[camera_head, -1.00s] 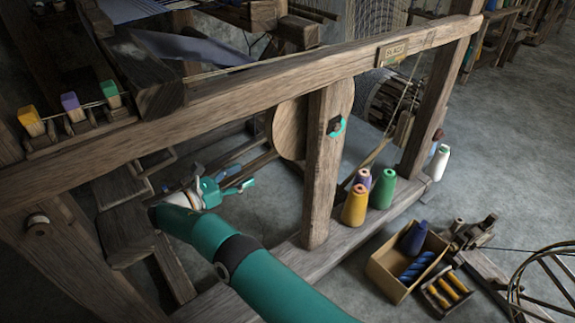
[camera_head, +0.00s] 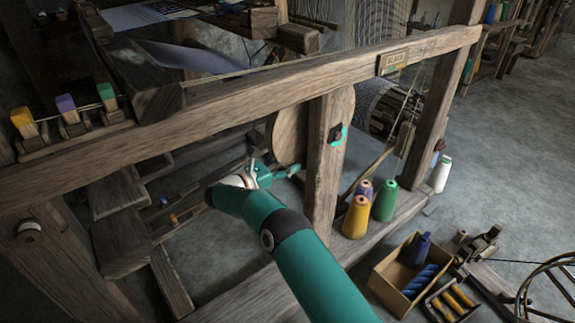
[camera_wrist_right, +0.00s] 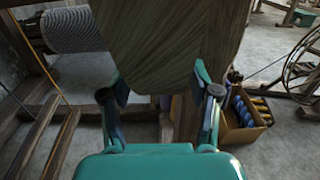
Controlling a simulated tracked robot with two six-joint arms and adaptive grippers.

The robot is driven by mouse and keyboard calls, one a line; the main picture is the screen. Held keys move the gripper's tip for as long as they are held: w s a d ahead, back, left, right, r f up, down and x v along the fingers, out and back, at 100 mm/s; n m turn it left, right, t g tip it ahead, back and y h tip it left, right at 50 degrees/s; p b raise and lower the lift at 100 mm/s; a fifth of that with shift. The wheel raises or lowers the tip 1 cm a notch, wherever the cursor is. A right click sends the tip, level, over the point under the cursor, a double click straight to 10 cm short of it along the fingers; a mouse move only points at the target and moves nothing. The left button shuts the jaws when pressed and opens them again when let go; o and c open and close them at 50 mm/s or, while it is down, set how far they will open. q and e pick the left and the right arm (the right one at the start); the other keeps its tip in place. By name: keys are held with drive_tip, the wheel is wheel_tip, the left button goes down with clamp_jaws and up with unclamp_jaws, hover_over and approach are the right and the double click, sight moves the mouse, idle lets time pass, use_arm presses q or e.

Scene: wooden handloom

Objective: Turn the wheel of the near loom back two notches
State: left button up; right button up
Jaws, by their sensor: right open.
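My right gripper (camera_head: 283,172) is open and just below the wheel in the head view. In the wrist view its two teal fingers (camera_wrist_right: 160,84) are spread near the disc's lower edge; I cannot tell whether they touch it. My left gripper is not in view.
Thread cones, yellow (camera_head: 356,218) and green (camera_head: 385,201) among them, stand on the loom's lower beam right of the post. A box of spools (camera_head: 377,284) lies on the floor. A long upper beam (camera_head: 240,98) crosses above my arm. Open floor lies at right.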

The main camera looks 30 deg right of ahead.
drive_tip(key=shift+d, duration=0.45)
clamp_jaws()
drive_tip(key=shift+f, duration=0.1)
